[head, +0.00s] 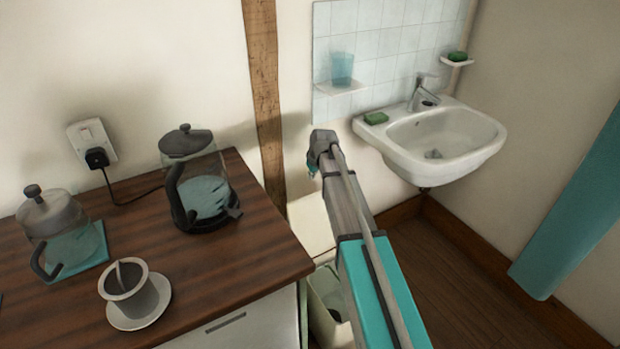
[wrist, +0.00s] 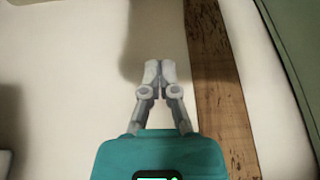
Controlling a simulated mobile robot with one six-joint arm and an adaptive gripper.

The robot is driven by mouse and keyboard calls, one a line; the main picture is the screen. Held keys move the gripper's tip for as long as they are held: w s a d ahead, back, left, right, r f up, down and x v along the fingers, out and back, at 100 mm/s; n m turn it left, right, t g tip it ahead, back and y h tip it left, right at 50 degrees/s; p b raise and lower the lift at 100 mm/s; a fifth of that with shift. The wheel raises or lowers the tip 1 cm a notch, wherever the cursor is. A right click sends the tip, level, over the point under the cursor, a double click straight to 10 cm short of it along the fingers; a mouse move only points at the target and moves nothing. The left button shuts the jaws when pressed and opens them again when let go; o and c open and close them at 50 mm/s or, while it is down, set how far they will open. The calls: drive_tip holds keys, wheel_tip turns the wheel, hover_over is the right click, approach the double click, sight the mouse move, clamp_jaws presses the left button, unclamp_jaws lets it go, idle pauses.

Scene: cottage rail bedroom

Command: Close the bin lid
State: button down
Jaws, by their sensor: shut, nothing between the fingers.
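The bin (head: 325,292) is a pale box on the floor between the counter and the sink, partly hidden by my arm. A cream panel (head: 312,224) stands raised at its back near the wall and looks like its lid, open; the dark inside shows below. My gripper (wrist: 160,72) is shut and empty in the wrist view, in front of the pale wall, left of the wooden post. In the head view my arm reaches up past the bin; its fingers are not clearly visible. The bin cannot be made out surely in the wrist view.
A wooden counter (head: 255,258) at left holds a glass kettle (head: 205,190), a glass pot (head: 62,235) and a cup on a saucer (head: 125,288). A sink (head: 440,150) hangs at right. Bare floor (head: 470,290) lies below it.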

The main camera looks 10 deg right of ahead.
drive_tip(key=shift+d+b+x, duration=0.45)
drive_tip(key=shift+b+x, duration=2.95)
drive_tip(key=shift+x, duration=0.45)
drive_tip(key=shift+s+d, duration=0.2)
drive_tip(key=shift+s, duration=1.75)
